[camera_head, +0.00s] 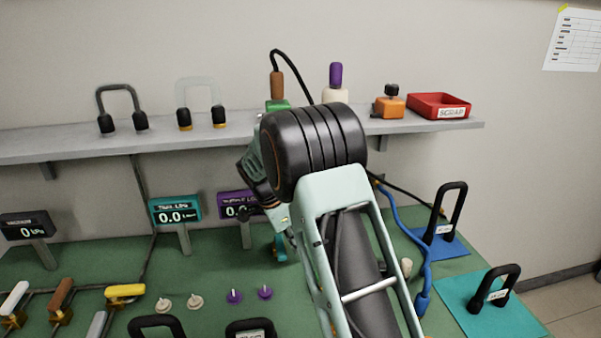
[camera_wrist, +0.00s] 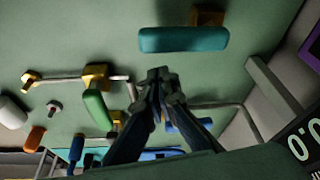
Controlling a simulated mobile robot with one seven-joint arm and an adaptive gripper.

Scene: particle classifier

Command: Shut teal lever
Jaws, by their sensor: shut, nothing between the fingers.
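The teal lever (camera_wrist: 183,39) shows in the wrist view as a rounded bar lying across the picture near the top. Its brass valve body (camera_wrist: 207,17) is just above it in the picture. My gripper (camera_wrist: 158,76) has its fingertips together with nothing between them. The tips point toward the teal lever and appear a short way below it in the picture, with a visible gap. In the head view my arm hides the gripper, and I cannot make out the teal lever for certain there.
A green lever (camera_wrist: 97,108) and a blue lever (camera_wrist: 190,124) flank my fingers. Pipes run along the green panel. In the head view, white (camera_head: 15,298), brown (camera_head: 61,293) and yellow (camera_head: 125,291) levers stand left, and gauges (camera_head: 175,211) stand behind.

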